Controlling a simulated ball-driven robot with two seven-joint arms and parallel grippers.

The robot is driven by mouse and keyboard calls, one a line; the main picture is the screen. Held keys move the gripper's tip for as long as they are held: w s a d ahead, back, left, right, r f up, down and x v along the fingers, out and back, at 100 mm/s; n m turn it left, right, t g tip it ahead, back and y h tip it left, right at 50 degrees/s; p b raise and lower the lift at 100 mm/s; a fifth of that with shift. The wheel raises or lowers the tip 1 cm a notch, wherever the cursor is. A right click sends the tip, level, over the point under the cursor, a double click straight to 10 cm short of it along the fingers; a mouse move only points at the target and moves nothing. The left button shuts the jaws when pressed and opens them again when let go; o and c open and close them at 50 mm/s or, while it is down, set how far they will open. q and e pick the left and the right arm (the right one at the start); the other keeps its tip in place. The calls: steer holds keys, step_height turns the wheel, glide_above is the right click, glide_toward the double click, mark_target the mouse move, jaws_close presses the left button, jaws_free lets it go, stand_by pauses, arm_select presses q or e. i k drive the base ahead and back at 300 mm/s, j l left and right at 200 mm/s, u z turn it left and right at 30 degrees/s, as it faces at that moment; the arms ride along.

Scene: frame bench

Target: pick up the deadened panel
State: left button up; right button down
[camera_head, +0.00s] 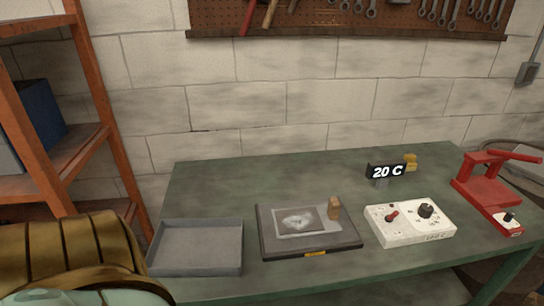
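Neither of my grippers shows in the head view.
On the green bench (240,180), an empty grey tray (197,224) stands left of the pad. A white control box (410,236) with knobs, a "20 C" sign (386,171) and a red press-like tool (488,187) stand right. The back-left bench is clear.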

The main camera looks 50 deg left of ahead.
mark_target(321, 219)
steer(key=u, duration=1.25)
